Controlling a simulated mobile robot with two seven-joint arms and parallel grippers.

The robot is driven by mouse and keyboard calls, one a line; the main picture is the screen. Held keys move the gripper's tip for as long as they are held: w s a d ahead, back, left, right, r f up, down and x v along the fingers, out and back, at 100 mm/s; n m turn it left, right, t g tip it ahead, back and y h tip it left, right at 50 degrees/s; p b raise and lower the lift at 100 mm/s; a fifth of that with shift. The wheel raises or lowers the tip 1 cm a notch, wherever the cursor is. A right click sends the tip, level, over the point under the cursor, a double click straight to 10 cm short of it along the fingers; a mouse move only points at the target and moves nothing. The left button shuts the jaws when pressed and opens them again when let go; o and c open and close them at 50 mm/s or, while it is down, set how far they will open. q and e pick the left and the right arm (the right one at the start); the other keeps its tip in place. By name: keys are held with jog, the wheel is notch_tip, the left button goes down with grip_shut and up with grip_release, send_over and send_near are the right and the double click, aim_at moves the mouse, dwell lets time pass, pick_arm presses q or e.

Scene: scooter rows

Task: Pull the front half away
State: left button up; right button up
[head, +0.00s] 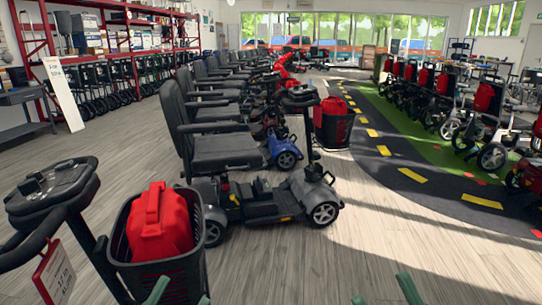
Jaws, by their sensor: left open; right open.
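The nearest full scooter (312,190) stands mid-view, grey with a black seat (222,150). Its front part carries an upright tiller, a black basket (333,134) with a red bag, and a front wheel (325,214). I cannot tell whether its front and rear halves are joined. Closer, at lower left, are another scooter's handlebar (50,185) and black basket (160,272) holding a red bag (160,222); its lower body is out of view. My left gripper (180,296) shows two green fingertips, open, by that basket's lower edge. My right gripper (383,296) is open and empty, right of it.
More scooters (215,75) stand in a row behind. A red shelf rack (120,50) and a white sign board (63,95) are at left. A dark track (400,170) with yellow dashes curves at right, beside parked wheelchairs or walkers (485,120). Wooden floor (340,255) is clear at front centre.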

pick_arm(q)
notch_tip(320, 180, up, 5)
jog(key=s+a+n+t+p, duration=0.1)
jog(key=s+n+p, duration=0.1)
jog(key=w+a+f+n+g+y+p, duration=0.3)
jog(key=w+f+n+g+y+p, duration=0.45)
jog(key=p, duration=0.65)
pick_arm(e)
jog(key=w+d+f+m+g+h, duration=0.3)
jog(key=w+f+m+g+h, duration=0.2)
jog(key=w+f+m+h, duration=0.4)
pick_arm(q)
jog(key=s+a+f+n+g+y+p, duration=0.1)
jog(key=s+f+g+y+p, duration=0.3)
jog(key=s+f+p, duration=0.6)
notch_tip(320, 180, down, 3)
jog(key=shift+s+r+n+g+p, duration=0.1)
jog(key=shift+s+n+g+p, duration=0.3)
jog(key=shift+g+p, duration=0.6)
pick_arm(e)
jog(key=s+d+f+m+g+h, duration=0.1)
jog(key=s+f+g+h, duration=0.3)
jog(key=s+f+g, duration=0.3)
jog(key=s+f, duration=0.3)
jog(key=s, duration=0.1)
jog(key=shift+m+g, duration=0.3)
jog(key=shift+g, duration=0.1)
